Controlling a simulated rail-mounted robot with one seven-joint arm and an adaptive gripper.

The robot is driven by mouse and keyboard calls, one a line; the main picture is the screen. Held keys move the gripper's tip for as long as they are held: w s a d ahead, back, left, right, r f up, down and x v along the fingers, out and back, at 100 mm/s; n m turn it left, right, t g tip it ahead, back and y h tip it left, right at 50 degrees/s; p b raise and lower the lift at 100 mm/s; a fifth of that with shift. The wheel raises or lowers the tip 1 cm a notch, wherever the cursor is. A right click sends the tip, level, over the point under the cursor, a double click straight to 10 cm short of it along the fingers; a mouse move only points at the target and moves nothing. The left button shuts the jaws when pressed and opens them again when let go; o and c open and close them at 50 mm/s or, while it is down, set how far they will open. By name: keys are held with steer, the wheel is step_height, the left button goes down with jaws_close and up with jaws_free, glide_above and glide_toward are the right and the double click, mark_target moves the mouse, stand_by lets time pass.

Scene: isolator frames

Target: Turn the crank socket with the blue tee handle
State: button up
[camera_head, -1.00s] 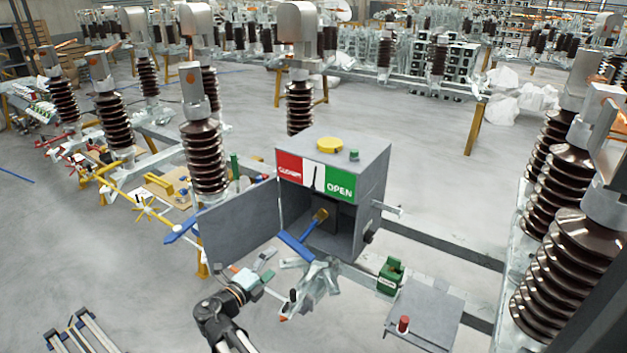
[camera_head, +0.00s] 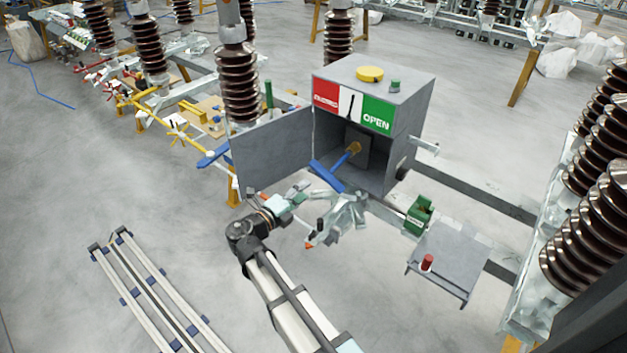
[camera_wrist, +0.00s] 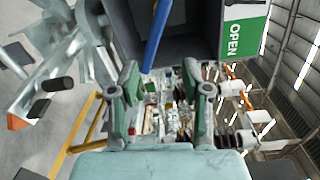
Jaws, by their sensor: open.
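The blue tee handle (camera_head: 327,176) sticks out of the open front of a grey box (camera_head: 404,130). Its shaft runs back to a brass-coloured crank socket (camera_head: 354,148) inside the box. The handle also shows as a blue bar (camera_wrist: 157,38) at the top of the wrist view, beyond my fingers. My gripper (camera_head: 302,189) is in front of the box, left of and below the handle, apart from it. In the wrist view my gripper (camera_wrist: 166,85) is open, with nothing between its fingers. The socket is not clear in the wrist view.
The box's grey door (camera_head: 270,162) stands open on the left. A grey metal bracket (camera_head: 343,215) with levers juts out just below the handle. A green block (camera_head: 418,214) and a grey plate with a red knob (camera_head: 427,263) lie to the right.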

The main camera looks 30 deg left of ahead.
mark_target(324, 179)
steer(key=w+n+b, duration=0.2)
steer(key=n, duration=0.8)
steer(key=w+n+b, duration=0.1)
steer(key=w+n, duration=0.2)
steer(key=n, duration=0.8)
steer(key=w+d+f+n+b, duration=0.1)
steer(key=w+n+b, duration=0.1)
steer(key=n, duration=0.9)
steer(key=shift+w+b, duration=0.25)
steer(key=shift+b, duration=0.05)
steer(key=w+b, duration=0.1)
steer(key=w+f+b, duration=0.1)
steer(key=w+b, duration=0.1)
steer(key=shift+w+d, duration=0.15)
steer(key=shift+d, duration=0.05)
steer(key=shift+w+d+r, duration=0.1)
steer(key=shift+w+r, duration=0.1)
steer(key=shift+w, duration=0.2)
